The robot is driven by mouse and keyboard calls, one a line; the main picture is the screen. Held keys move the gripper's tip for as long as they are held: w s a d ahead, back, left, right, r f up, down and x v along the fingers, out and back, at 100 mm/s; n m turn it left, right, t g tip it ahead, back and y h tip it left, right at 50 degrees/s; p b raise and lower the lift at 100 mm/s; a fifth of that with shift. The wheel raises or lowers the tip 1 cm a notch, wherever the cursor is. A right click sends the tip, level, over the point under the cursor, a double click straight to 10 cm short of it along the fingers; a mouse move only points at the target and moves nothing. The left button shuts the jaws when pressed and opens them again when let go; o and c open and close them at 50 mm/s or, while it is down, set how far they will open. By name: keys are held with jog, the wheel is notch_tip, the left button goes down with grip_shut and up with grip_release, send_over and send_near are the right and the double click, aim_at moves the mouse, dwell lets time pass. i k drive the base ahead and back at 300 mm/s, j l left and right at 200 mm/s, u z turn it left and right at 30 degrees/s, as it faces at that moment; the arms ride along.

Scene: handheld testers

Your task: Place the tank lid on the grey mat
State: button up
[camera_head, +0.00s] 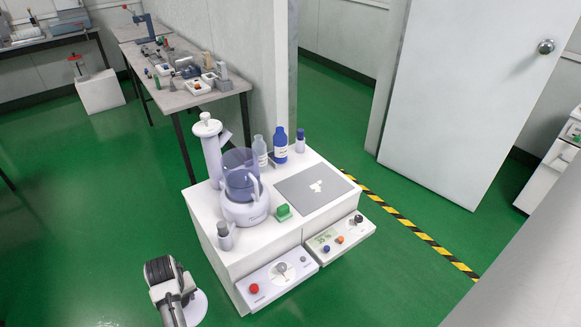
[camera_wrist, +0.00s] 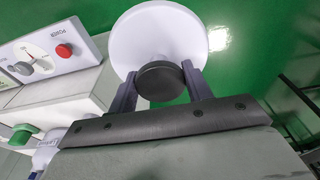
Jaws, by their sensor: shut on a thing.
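The tank lid is a white disc with a dark round knob; in the wrist view the lid (camera_wrist: 158,30) fills the top centre. My gripper (camera_wrist: 160,82) is shut on the knob, one finger on each side. In the head view the lid (camera_head: 199,309) shows partly behind my gripper (camera_head: 184,297), low at the left, beside the white cabinet and over the green floor. The grey mat (camera_head: 296,187) lies on the right part of the cabinet top, with small white pieces or marks on it. The clear bluish tank (camera_head: 238,165) stands on a white base at the left of that top.
The white cabinet (camera_head: 240,263) also carries a green block (camera_head: 283,212), a blue bottle (camera_head: 281,147), a pale bottle (camera_head: 260,151), small vials and a tall white column (camera_head: 212,155). Two control panels (camera_head: 280,276) jut from its front. Open green floor lies around it.

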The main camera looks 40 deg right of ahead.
aim_at(320, 183)
jog(key=k+z, duration=0.4)
jog(key=z, duration=0.15)
jog(key=i+l+z, duration=0.15)
jog(key=z, duration=0.2)
jog(key=i+l+z, duration=0.1)
jog(key=i+z, duration=0.2)
